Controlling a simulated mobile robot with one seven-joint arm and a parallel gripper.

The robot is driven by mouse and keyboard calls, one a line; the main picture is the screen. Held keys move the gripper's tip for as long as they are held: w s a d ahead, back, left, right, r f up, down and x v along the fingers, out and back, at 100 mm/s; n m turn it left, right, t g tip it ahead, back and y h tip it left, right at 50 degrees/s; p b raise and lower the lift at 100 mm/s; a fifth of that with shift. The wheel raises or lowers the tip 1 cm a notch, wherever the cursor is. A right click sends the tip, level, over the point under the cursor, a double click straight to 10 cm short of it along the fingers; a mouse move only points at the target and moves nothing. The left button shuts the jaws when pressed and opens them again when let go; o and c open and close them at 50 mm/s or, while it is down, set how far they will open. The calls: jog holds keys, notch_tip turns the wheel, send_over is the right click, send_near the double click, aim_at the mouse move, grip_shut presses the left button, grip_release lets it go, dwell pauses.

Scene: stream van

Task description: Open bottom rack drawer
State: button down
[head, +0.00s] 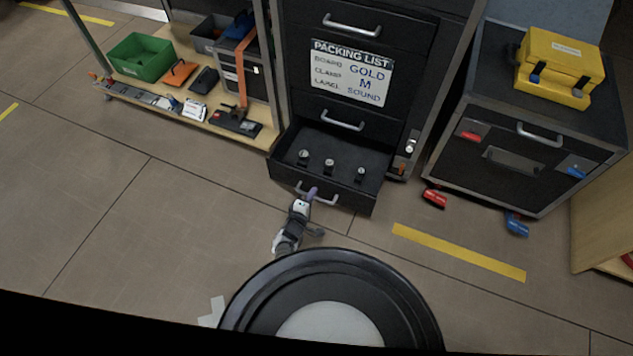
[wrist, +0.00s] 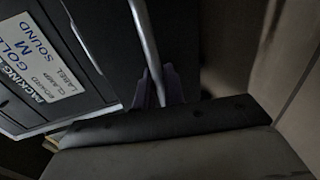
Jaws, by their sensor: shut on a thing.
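The bottom rack drawer (head: 284,176) is black and stands pulled out from the dark rack in the head view. Its inside shows from above, with three small dark pieces with pale tops (head: 329,164) on its floor. My gripper (head: 312,193) is shut on the drawer's silver handle (head: 328,201), toward the handle's left end. In the wrist view the purple fingertips (wrist: 160,88) lie on either side of a silver bar (wrist: 146,42). The drawer's inside is hidden in the wrist view.
A packing list (head: 350,72) is on the rack front above a closed drawer handle (head: 342,120). A low shelf with a green bin (head: 142,56) stands left. A black case (head: 510,150) stands right, with red (head: 434,198) and blue (head: 516,223) pieces on the floor. Floor at left is clear.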

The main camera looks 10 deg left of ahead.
jog(key=shift+s+a, duration=0.1)
jog(key=shift+s, duration=0.45)
jog(key=c, duration=1.6)
grip_release()
jog(key=shift+c, duration=0.2)
